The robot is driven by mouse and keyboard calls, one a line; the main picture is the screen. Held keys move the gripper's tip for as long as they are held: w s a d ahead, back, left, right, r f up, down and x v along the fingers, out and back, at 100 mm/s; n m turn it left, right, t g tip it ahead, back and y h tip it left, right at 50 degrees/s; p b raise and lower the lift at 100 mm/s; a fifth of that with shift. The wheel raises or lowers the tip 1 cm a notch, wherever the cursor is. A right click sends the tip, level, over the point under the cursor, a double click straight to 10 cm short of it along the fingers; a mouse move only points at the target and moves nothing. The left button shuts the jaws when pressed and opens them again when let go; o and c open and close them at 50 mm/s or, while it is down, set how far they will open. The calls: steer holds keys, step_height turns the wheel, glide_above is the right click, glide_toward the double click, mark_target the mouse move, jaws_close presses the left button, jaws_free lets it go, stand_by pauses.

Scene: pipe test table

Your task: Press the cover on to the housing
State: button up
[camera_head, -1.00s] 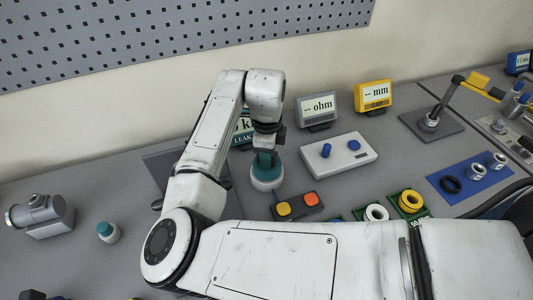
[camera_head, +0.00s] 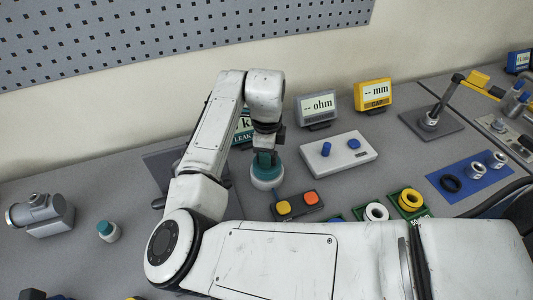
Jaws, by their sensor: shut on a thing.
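A teal cover (camera_head: 265,172) sits on top of a white round housing (camera_head: 268,185) near the middle of the table. My gripper (camera_head: 264,157) is directly above, pointing down, shut on the teal cover. The fingertips are small and partly hidden by the wrist. I cannot tell whether the cover is fully seated on the housing.
A box with yellow and orange buttons (camera_head: 298,205) stands close in front. A white box with blue knobs (camera_head: 339,157) stands to the right, with ohm (camera_head: 318,106) and mm (camera_head: 374,94) displays behind. A small teal-topped jar (camera_head: 108,231) and grey motor (camera_head: 42,214) stand left.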

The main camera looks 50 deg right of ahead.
stand_by(0.6)
steer(key=o, duration=1.6)
steer(key=shift+r, duration=0.1)
steer(key=shift+r+p, duration=2.85)
steer(key=shift+r, duration=0.6)
steer(key=shift+f, duration=0.1)
